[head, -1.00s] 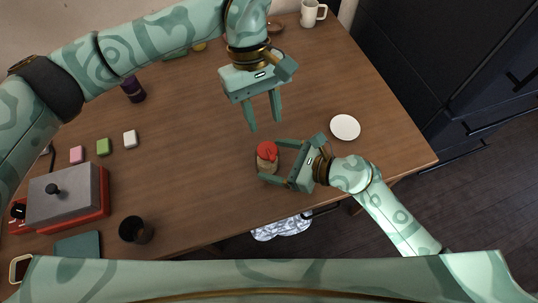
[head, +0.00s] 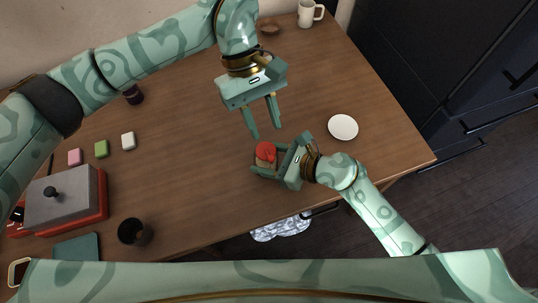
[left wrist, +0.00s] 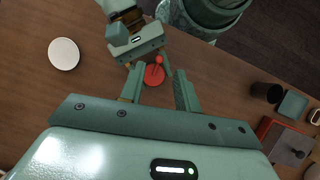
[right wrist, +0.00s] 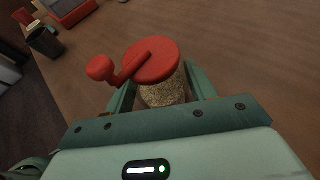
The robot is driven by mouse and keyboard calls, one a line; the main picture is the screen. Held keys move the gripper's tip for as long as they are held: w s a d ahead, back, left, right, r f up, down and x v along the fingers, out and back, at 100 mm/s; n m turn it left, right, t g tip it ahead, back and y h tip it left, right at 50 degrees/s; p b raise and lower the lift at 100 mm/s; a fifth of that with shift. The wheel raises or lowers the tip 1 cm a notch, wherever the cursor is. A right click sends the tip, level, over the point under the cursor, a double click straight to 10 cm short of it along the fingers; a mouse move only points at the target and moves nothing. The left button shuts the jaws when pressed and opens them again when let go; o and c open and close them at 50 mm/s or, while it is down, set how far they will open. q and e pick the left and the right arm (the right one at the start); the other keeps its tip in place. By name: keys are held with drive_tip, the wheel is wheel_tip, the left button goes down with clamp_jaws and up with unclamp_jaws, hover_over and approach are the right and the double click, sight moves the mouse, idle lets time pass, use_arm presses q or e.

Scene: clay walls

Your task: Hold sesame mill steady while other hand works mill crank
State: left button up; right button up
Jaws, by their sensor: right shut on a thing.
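The sesame mill has a red top with a red crank (right wrist: 128,66) and a clear body full of pale seeds (right wrist: 165,90). It stands near the table's front right edge, and its red top (head: 265,150) shows in the head view. My right gripper (head: 265,165) is shut on the mill's body, one finger on each side. The crank arm and knob stick out to the left in the right wrist view. My left gripper (head: 264,131) is open and empty, just behind the mill, its fingers pointing toward it. In the left wrist view the red top (left wrist: 154,75) shows between its fingers.
A white plate (head: 343,127) lies right of the mill. A dark cup (head: 134,232), a red and grey box with a knob (head: 66,197) and small blocks (head: 101,149) are at left. A mug (head: 309,13) stands at the back. The table's middle is clear.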

sight(268, 158)
use_arm(q)
drive_tip(key=s+a+f+n+t+h, duration=0.2)
drive_tip(key=a+f+n+t+h, duration=0.2)
drive_tip(key=a+f+n+h, duration=0.9)
drive_tip(key=d+r, duration=0.1)
drive_tip(key=d, duration=0.3)
drive_tip(key=d+h, duration=0.1)
drive_tip(key=d, duration=0.4)
drive_tip(key=d+r+m+h, duration=0.1)
drive_tip(key=d, duration=0.4)
drive_tip(key=shift+s+d+r, duration=0.25)
drive_tip(key=shift+s+r, duration=0.1)
clamp_jaws()
